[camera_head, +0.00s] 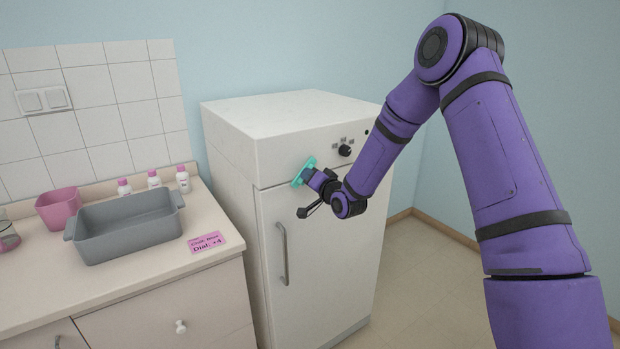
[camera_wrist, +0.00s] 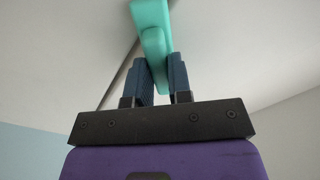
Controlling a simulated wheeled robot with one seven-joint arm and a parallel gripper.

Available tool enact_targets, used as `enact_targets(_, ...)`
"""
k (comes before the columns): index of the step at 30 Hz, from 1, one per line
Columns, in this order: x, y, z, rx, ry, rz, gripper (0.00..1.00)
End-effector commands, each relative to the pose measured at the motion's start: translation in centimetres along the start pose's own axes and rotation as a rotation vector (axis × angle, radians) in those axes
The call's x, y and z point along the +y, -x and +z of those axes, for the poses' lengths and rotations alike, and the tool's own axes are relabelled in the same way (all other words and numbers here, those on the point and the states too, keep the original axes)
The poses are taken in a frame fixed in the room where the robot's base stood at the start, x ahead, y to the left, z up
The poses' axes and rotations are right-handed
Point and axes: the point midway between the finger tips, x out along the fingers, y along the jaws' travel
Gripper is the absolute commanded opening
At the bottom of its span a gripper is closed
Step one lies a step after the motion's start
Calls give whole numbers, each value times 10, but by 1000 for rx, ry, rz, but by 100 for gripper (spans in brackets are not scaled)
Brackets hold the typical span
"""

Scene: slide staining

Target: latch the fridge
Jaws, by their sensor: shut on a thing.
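The white fridge (camera_head: 325,250) stands in the middle of the head view, its door looking closed, with a vertical grey handle (camera_head: 282,253) on the door's left side. A turquoise latch (camera_head: 302,172) sits at the upper left of the front, by the seam above the door. My gripper (camera_head: 311,176) is at the latch, with its two blue fingers closed on it. In the wrist view the latch (camera_wrist: 151,30) runs down between the fingertips (camera_wrist: 163,68). The fingers hide part of the latch, and I cannot tell whether it engages anything.
A dark knob (camera_head: 345,151) sits on the fridge's top panel. The counter at left holds a grey tray (camera_head: 125,240), a pink container (camera_head: 58,210), small white bottles (camera_head: 183,181) and a pink note (camera_head: 207,242). Floor (camera_head: 425,265) is clear right of the fridge.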

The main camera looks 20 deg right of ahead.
Motion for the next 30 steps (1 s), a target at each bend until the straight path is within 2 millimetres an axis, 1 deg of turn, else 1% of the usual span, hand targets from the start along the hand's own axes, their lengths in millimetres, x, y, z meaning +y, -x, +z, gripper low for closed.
enact_targets(9,0,0,1,-2,299,0,0)
enact_targets(18,0,0,1,-3,558,1,0)
enact_targets(24,1,1,1,-3,687,1,0)
enact_targets(30,1,1,2,-4,765,1,0)
